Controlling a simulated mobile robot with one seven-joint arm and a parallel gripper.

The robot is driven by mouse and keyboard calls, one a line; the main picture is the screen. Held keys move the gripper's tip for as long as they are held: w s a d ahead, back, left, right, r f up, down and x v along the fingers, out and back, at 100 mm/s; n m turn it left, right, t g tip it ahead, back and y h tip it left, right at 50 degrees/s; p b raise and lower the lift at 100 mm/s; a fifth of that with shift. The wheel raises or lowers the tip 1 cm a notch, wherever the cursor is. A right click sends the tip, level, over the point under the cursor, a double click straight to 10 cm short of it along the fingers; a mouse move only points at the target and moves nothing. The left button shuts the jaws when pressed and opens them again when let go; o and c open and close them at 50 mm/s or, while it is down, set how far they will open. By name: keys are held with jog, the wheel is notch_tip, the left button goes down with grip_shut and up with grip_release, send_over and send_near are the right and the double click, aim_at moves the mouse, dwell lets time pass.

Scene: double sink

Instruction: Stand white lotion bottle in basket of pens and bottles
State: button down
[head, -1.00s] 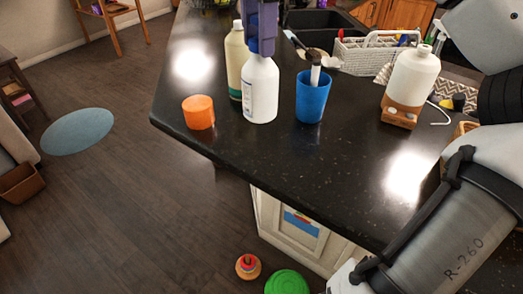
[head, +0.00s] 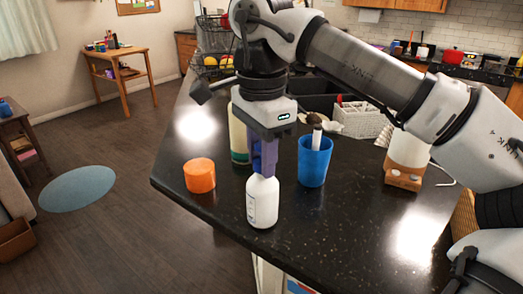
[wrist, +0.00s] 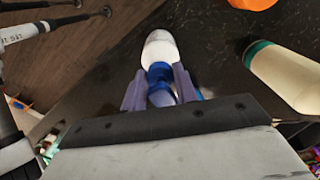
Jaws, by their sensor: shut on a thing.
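The white lotion bottle (head: 263,203) is near the front edge of the black counter, roughly upright. My gripper (head: 263,158), with purple fingers, is above it and shut on its upper part. In the wrist view the bottle (wrist: 160,48) extends beyond my fingers, with its blue neck between them. I cannot tell whether its base touches the counter. A white woven basket (head: 362,122) stands farther back on the right; my arm hides part of it and its contents are barely visible.
A blue cup (head: 314,165) holding a brush stands right of the bottle. An orange tub (head: 199,176) is at left, and a tall cream bottle (head: 238,140) behind. A white bottle on a wooden stand (head: 403,178) and a wicker basket (head: 465,215) are at right. The front-right counter is clear.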

jog(key=shift+f, duration=0.2)
jog(key=c, duration=1.1)
grip_release()
jog(key=shift+b, duration=0.3)
